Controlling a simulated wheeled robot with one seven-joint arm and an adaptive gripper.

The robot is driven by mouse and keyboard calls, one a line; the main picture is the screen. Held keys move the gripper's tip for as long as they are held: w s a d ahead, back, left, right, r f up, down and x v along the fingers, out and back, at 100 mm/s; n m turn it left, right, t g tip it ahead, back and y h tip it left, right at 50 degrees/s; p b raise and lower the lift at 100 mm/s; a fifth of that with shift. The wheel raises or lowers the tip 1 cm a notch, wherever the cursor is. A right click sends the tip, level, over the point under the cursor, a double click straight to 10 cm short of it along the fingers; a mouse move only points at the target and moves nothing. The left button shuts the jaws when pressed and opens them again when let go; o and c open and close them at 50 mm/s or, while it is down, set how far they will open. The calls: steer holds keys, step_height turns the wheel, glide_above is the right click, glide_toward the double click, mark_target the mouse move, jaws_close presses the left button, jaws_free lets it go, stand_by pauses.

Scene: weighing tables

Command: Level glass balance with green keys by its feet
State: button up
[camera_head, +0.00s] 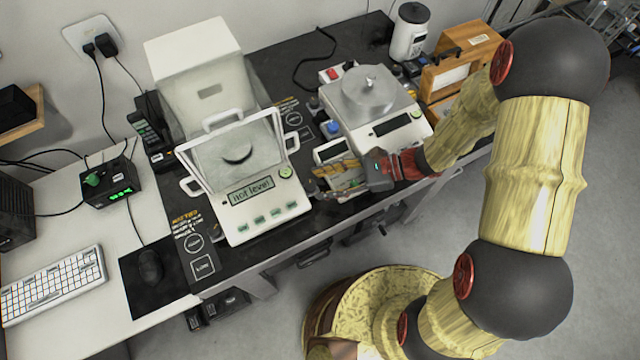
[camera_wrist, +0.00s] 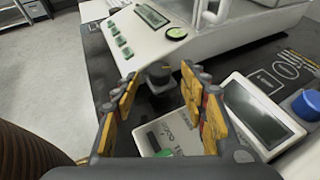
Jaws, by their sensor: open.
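The glass balance with green keys (camera_head: 262,217) stands on the dark mat left of centre, and its display (camera_head: 251,191) reads "not level". Its glass draft shield (camera_head: 237,155) encloses a dark round pan. The balance's keyed front also shows at the top of the wrist view (camera_wrist: 150,45). A dark round foot (camera_wrist: 160,73) shows under its near edge. My gripper (camera_head: 322,180) is beside the balance's right side, low over the table. In the wrist view my gripper (camera_wrist: 160,82) is open, with the foot in line between its fingertips; contact cannot be told.
A second balance (camera_head: 385,125) with a steel pan stands to the right. A small device with a grey display (camera_wrist: 258,117) and a blue knob (camera_wrist: 308,104) are close to my gripper. A white cover box (camera_head: 195,65) stands behind, with a keyboard (camera_head: 52,285) and mouse (camera_head: 149,265) left.

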steer(key=shift+x, duration=0.85)
steer(key=shift+c, duration=1.2)
jaws_close()
steer(key=shift+r, duration=0.1)
